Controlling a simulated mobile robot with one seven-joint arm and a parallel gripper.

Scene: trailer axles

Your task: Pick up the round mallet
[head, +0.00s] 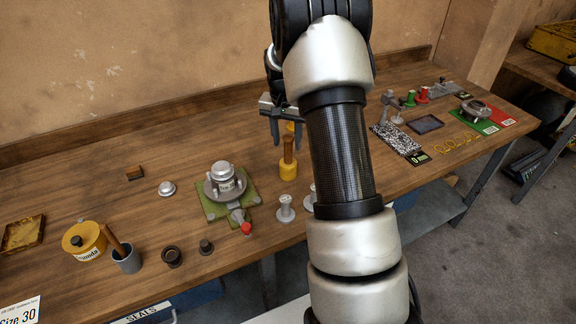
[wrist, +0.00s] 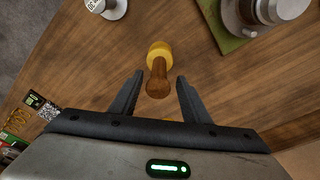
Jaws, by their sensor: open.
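The round mallet (head: 288,168) stands upright on the wooden bench, its yellow round head down and its brown wooden handle up. In the wrist view the mallet (wrist: 158,76) shows with its handle end close to the camera, in the gap between my fingertips. My gripper (head: 284,118) is open above the mallet, with its fingers pointing down. In the wrist view my gripper (wrist: 157,78) has one finger on each side of the handle, with clear gaps on both sides. It holds nothing.
A green plate with a metal hub (head: 222,182) stands left of the mallet. White flanged pieces (head: 286,208) stand in front of it. A yellow tin (head: 84,240) and a grey cup (head: 126,260) are at the left. A dark tray (head: 426,123) and several small parts lie at the right.

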